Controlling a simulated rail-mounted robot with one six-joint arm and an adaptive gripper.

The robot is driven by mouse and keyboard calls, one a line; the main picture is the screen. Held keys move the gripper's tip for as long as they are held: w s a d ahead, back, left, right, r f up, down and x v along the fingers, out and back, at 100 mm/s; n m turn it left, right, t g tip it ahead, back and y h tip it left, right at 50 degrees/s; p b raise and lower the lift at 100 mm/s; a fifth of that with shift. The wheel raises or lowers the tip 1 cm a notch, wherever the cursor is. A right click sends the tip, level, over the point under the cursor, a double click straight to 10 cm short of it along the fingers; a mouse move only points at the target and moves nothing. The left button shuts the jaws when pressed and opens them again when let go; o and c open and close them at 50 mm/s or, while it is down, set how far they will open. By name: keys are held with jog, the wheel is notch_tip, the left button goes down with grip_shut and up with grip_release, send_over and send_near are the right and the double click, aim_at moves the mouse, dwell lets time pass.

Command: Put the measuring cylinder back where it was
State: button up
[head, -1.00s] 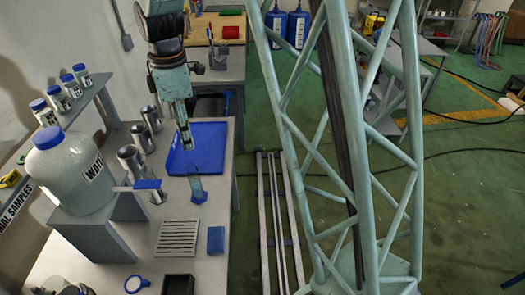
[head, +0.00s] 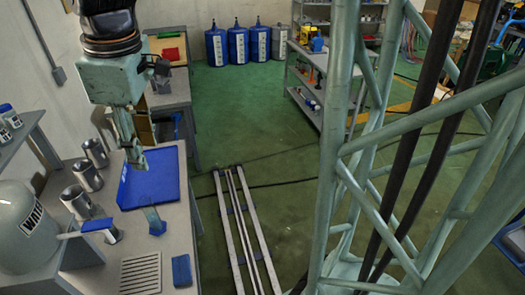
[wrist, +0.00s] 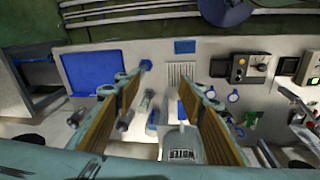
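The measuring cylinder (head: 152,217) is a clear tube with a blue base. It stands on the grey bench by the near edge of the blue tray (head: 166,178). In the wrist view its blue base (wrist: 146,65) shows between the tray (wrist: 92,72) and the slotted rack (wrist: 181,72), partly beside a finger. My gripper (head: 137,160) points down above the tray, higher than and slightly left of the cylinder in the head view. In the wrist view my gripper (wrist: 160,98) has its fingers wide apart with nothing between their pads.
Metal cups (head: 87,174) stand left of the tray. A blue-handled jug (head: 102,229) and the large water bottle (head: 27,228) are nearer. The slotted rack (head: 141,273) and a blue block (head: 181,270) lie at the front. Floor rails (head: 241,225) run right of the bench.

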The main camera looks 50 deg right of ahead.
jog(key=s+r+m+t, duration=0.1)
jog(key=s+r+m, duration=0.2)
jog(key=s, duration=0.9)
jog(key=s+r+m+t, duration=0.1)
jog(key=s+r+m, duration=0.3)
jog(key=s, duration=0.8)
jog(key=shift+s+d+m, duration=0.35)
jog(key=shift+s+m, duration=0.05)
jog(key=shift+m, duration=0.7)
jog(key=shift+s, duration=0.1)
notch_tip(320, 180, down, 13)
jog(key=b, duration=1.3)
